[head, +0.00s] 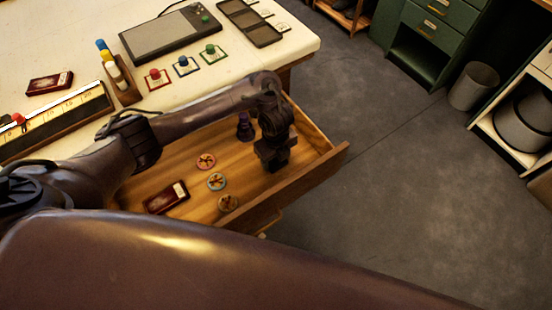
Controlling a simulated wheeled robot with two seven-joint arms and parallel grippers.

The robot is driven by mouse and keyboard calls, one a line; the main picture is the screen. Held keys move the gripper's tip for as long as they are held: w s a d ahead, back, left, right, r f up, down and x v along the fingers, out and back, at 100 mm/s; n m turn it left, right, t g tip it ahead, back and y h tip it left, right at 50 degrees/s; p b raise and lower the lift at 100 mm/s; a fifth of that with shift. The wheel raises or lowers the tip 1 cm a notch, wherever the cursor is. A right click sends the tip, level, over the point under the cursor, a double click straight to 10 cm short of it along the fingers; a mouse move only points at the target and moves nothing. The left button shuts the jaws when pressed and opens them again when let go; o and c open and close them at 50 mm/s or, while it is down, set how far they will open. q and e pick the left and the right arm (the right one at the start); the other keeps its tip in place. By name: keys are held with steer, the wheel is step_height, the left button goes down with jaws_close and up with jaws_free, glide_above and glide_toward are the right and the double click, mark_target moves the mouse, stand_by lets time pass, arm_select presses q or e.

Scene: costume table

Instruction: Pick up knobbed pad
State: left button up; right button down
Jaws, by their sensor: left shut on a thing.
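My left gripper (273,160) points down into the open wooden drawer (188,205), near its right end. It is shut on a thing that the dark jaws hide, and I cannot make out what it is. A dark purple knobbed piece (245,127) stands upright in the drawer, just left of the gripper. I cannot tell whether it is the knobbed pad. On the table are small squares with a red knob (154,74), a blue knob (183,62) and a green knob (210,50). My right gripper is not in view.
The drawer front (293,192) stands close to the gripper. A grey tablet (170,33) lies on the table. Open floor is right.

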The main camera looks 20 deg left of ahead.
arm_select(q)
step_height(320, 180, up, 11)
steer(key=p, duration=0.6)
steer(key=shift+w+f, duration=0.1)
steer(key=shift+w, duration=0.05)
step_height(320, 180, up, 9)
steer(key=p, duration=0.3)
